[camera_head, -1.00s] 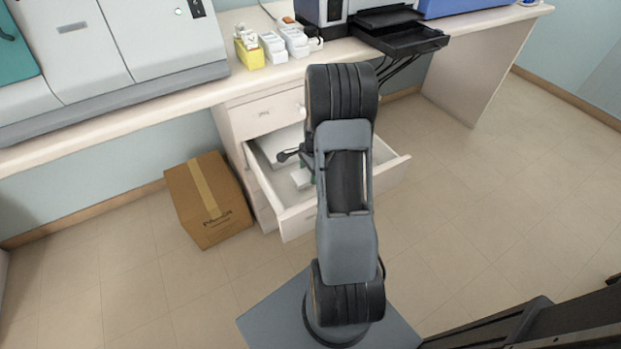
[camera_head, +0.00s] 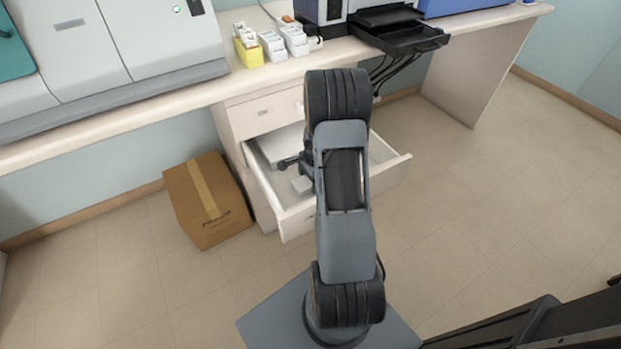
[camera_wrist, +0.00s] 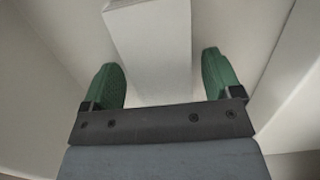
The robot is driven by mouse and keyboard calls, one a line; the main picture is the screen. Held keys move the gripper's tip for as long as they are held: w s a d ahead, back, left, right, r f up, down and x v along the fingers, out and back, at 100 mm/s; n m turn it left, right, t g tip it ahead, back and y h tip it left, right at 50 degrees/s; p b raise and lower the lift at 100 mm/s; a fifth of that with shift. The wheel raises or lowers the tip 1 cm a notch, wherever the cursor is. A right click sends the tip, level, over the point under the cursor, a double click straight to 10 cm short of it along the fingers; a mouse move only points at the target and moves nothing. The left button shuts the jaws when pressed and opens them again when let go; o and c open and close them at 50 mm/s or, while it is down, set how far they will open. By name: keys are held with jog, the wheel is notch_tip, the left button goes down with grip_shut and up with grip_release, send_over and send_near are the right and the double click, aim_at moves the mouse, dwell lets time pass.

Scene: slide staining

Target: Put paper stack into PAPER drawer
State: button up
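The white paper stack (camera_wrist: 152,45) shows in the wrist view as a pale block reaching from the top edge down between my fingers. My gripper (camera_wrist: 163,85) has two green fingers spread apart, one on each side of the stack, with narrow gaps visible beside it. In the head view, the open drawer (camera_head: 393,169) lies under my arm, and my gripper is mostly hidden by the arm, inside or just above the drawer. A flat white piece (camera_head: 283,143) lies at the drawer's back left. A small white block (camera_head: 301,184) shows near its front.
A closed drawer (camera_head: 262,112) with an unreadable label sits above the open one. A cardboard box (camera_head: 207,200) stands on the floor at left. The counter holds a yellow holder (camera_head: 249,54), white holders and machines. The floor at right is free.

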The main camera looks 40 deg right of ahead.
jog(key=shift+o, duration=0.3)
notch_tip(320, 180, up, 12)
jog(key=d+p, duration=0.1)
jog(key=p, duration=0.2)
jog(key=a+r+n, duration=0.4)
jog(key=a+r, duration=0.2)
jog(key=s+a+r+n+t, duration=0.1)
jog(key=s+a+r+n, duration=0.2)
jog(key=s+a+n, duration=0.3)
jog(key=s+a+r+n+t+h, duration=0.1)
jog(key=s+a+r+n, duration=0.3)
jog(key=a+n, duration=0.5)
jog(key=shift+s+a+r+n+t, duration=0.2)
jog(key=shift+s+n+t, duration=0.15)
jog(key=shift+s, duration=0.65)
